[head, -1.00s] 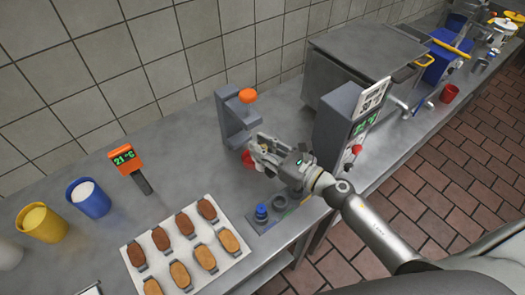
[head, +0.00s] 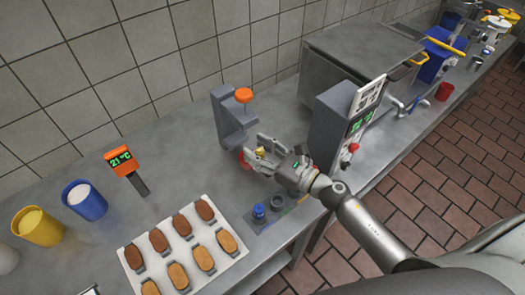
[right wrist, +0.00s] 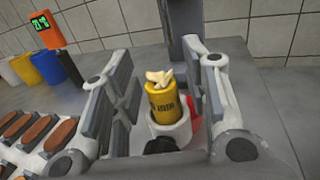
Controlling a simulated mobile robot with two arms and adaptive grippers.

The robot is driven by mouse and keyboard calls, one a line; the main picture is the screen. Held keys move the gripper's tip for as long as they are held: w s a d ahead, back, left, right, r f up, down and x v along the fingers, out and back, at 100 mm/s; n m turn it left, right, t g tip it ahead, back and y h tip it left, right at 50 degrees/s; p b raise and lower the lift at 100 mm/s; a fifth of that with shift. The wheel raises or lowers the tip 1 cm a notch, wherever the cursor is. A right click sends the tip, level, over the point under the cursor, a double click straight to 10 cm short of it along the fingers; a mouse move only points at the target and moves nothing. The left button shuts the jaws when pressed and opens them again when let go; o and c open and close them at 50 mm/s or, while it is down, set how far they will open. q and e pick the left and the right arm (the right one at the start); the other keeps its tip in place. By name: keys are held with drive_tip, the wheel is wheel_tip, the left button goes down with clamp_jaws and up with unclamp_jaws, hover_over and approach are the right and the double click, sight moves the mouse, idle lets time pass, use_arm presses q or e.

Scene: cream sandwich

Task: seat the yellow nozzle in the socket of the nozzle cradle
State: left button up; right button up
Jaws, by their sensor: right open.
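The yellow nozzle (right wrist: 165,103) stands upright in the right wrist view with a pale, jagged tip. It rises from a white collar (right wrist: 172,130) with a red part beside it. In the head view a little of the nozzle (head: 260,152) shows between my fingers. My right gripper (head: 254,153) is open, one finger on each side of the nozzle, with gaps showing. The nozzle cradle (head: 264,224) is a grey plate near the counter's front edge. It holds a blue nozzle (head: 258,212) beside a dark, empty-looking socket ring (head: 278,201). My left gripper is not in view.
A grey stand with an orange knob (head: 243,95) rises just behind my right gripper. A grey machine (head: 335,125) with a green display stands to its right. A white tray (head: 212,272) of brown and tan biscuits lies left of the cradle.

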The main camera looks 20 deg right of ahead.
drive_tip(key=shift+r, duration=0.2)
drive_tip(key=b+v, duration=0.4)
drive_tip(key=v, duration=0.8)
